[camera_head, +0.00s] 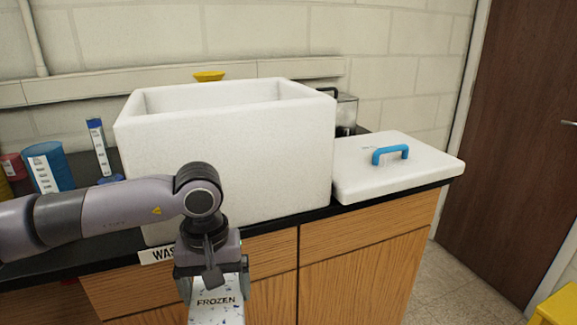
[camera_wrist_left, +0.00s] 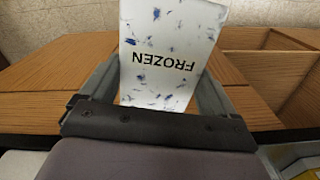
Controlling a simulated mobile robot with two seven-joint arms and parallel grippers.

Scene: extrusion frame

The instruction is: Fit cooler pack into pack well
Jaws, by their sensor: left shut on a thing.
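The cooler pack (camera_head: 216,305) is a white, blue-flecked slab marked FROZEN. My left gripper (camera_head: 213,278) is shut on it, in front of the cabinet and below the counter edge. The pack also shows in the left wrist view (camera_wrist_left: 165,50), between the two fingers of the left gripper (camera_wrist_left: 158,85). A white open-topped foam box (camera_head: 235,150) stands on the counter behind the gripper. Its inside floor is hidden by the front wall, so I cannot see a pack well. My right gripper is not in view.
A white lid (camera_head: 430,165) with a blue handle (camera_head: 390,153) lies on the counter right of the box. Blue containers (camera_head: 50,165) stand at the left. The black counter edge (camera_head: 270,225) runs between the pack and the box. A yellow object (camera_head: 558,305) is at lower right.

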